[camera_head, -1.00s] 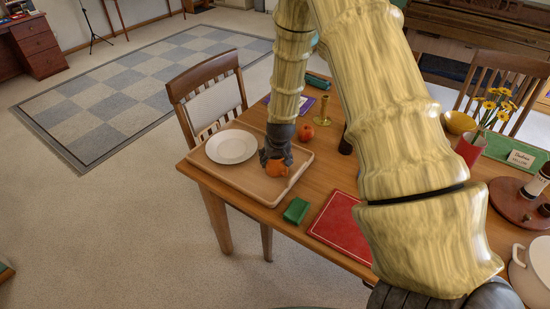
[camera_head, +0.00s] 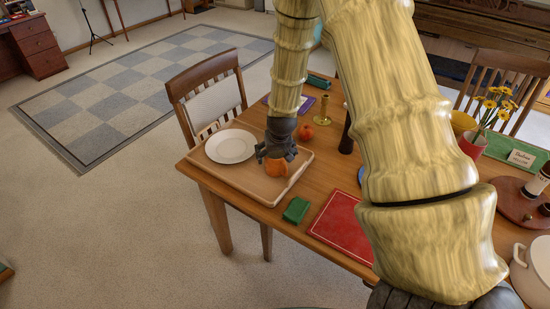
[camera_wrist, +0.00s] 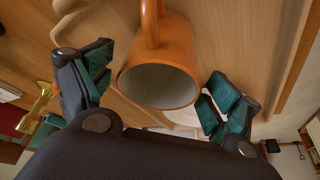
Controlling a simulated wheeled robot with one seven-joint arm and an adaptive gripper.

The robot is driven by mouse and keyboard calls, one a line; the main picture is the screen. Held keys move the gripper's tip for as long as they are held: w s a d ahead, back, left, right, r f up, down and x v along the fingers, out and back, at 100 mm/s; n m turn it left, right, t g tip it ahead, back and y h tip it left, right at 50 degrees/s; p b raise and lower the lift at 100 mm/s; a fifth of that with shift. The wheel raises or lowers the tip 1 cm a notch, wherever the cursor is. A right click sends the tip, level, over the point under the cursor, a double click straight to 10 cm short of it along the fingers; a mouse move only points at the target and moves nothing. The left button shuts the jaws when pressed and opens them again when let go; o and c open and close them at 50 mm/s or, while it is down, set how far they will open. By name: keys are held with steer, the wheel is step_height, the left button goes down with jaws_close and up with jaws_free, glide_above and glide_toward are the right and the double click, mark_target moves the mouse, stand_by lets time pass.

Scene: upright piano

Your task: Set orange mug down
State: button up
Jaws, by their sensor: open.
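The orange mug (camera_head: 277,167) stands on the wooden tray (camera_head: 262,193) at the table's near left corner, to the right of the white plate (camera_head: 231,146). In the wrist view the mug (camera_wrist: 160,70) shows its pale inside, with its handle pointing to the top of the picture. My gripper (camera_head: 277,153) is just above the mug. In the wrist view my gripper (camera_wrist: 158,88) has its fingers spread on either side of the mug, with gaps between them and it. My arm hides part of the table.
A red-orange round item (camera_head: 306,132) and a brass candlestick (camera_head: 323,110) stand behind the tray. A dark upright object (camera_head: 346,135) is to their right. A green block (camera_head: 296,210) and a red board (camera_head: 343,226) lie in front. A wooden chair (camera_head: 208,92) stands at the far left side.

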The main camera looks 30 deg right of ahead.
steer(key=b+v, duration=0.1)
steer(key=v, duration=0.8)
steer(key=shift+s, duration=0.1)
